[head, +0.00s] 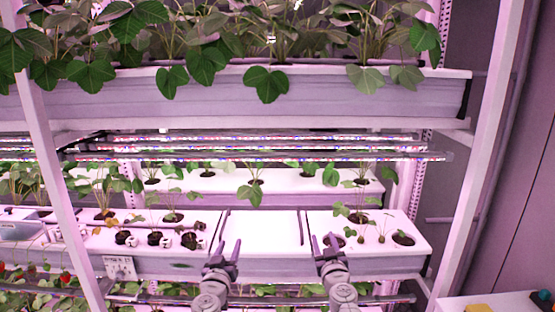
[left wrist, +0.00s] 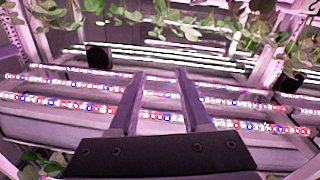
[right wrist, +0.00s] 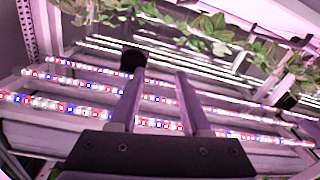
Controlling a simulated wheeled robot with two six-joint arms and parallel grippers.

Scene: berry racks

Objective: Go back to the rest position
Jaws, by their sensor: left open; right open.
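My left gripper (head: 223,252) is at the lower middle of the head view, in front of the middle rack shelf. Its two fingers (left wrist: 158,100) stand apart with nothing between them in the left wrist view. My right gripper (head: 327,246) is to the right of it, in front of the same shelf's right part. Its fingers (right wrist: 157,100) are also apart and empty in the right wrist view. Both wrist views look up at the lit LED bars.
The middle planting trough (head: 270,266) holds small plants in holes, with a bare white stretch between. LED bars (head: 260,157) cross above it. An upper trough (head: 250,98) carries leafy plants. White posts (head: 482,140) stand at both sides. A white table corner (head: 500,300) shows at lower right.

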